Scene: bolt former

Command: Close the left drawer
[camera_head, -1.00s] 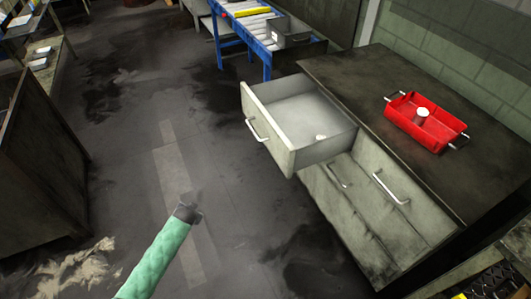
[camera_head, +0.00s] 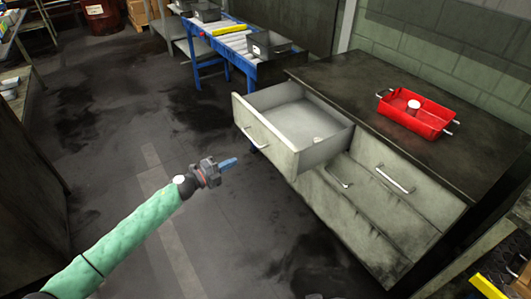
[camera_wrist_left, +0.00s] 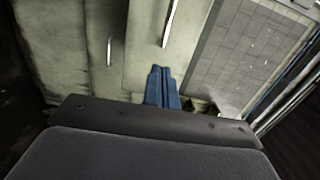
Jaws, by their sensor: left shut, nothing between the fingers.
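The left drawer (camera_head: 268,139) of the dark-topped cabinet is pulled well out, with its pale front and handle (camera_head: 256,137) facing me. A small pale round object (camera_head: 318,140) lies inside it. My left gripper (camera_head: 228,163) is shut and empty, its blue fingertips in front of and a little below the drawer front, apparently apart from it. In the left wrist view the shut blue fingers (camera_wrist_left: 163,88) point at the pale drawer front (camera_wrist_left: 148,45), with its handle (camera_wrist_left: 171,22) just above them. My right gripper is not in view.
A red bin (camera_head: 418,113) with a white object stands on the cabinet top (camera_head: 345,85). The drawer beside it (camera_head: 405,190) is shut, with a handle. A blue conveyor (camera_head: 235,45) with grey bins stands behind. The floor (camera_head: 120,130) left of the cabinet is clear.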

